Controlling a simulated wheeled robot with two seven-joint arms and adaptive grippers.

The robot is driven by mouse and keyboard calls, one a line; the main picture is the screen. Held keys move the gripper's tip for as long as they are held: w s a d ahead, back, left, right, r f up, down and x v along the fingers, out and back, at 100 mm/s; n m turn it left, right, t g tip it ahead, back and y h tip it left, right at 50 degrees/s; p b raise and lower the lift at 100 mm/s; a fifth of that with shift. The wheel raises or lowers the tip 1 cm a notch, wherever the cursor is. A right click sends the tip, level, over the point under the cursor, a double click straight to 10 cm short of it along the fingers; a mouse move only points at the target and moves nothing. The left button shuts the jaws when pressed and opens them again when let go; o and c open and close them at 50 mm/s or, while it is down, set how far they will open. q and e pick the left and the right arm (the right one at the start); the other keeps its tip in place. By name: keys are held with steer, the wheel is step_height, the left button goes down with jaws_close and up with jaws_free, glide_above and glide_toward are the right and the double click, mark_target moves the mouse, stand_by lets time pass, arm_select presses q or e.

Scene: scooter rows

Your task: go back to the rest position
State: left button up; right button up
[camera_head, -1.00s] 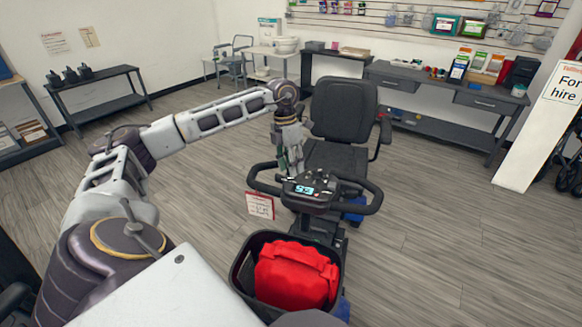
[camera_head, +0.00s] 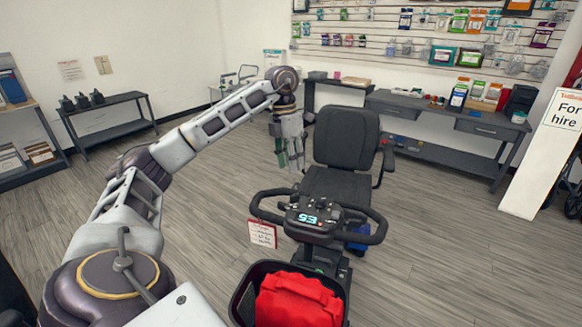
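My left arm comes in from the left, raised, with its wrist bent down. My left gripper (camera_head: 291,158) hangs fingers-down, behind and a little left of the scooter's control panel (camera_head: 311,217) and apart from it. Its fingers are small and partly overlapping, so I cannot tell whether it is open or shut. The mobility scooter has a dark seat (camera_head: 346,140), handlebars around a lit display, and a front basket (camera_head: 242,291) holding a red bag (camera_head: 300,301). My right gripper is not in view.
A red-and-white tag (camera_head: 262,233) hangs at the left handlebar. A grey desk (camera_head: 440,117) with goods stands at the back right, and a low shelf table (camera_head: 108,112) at the back left. A white "For hire" sign (camera_head: 565,108) stands at the right. Wood floor is clear on both sides.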

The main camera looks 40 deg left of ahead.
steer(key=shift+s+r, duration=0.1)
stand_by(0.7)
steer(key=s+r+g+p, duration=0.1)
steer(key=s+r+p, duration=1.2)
steer(key=p, duration=0.8)
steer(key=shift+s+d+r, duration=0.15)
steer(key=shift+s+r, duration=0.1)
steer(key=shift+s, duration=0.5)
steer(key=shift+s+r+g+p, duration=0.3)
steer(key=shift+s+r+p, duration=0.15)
steer(key=shift+p, duration=0.15)
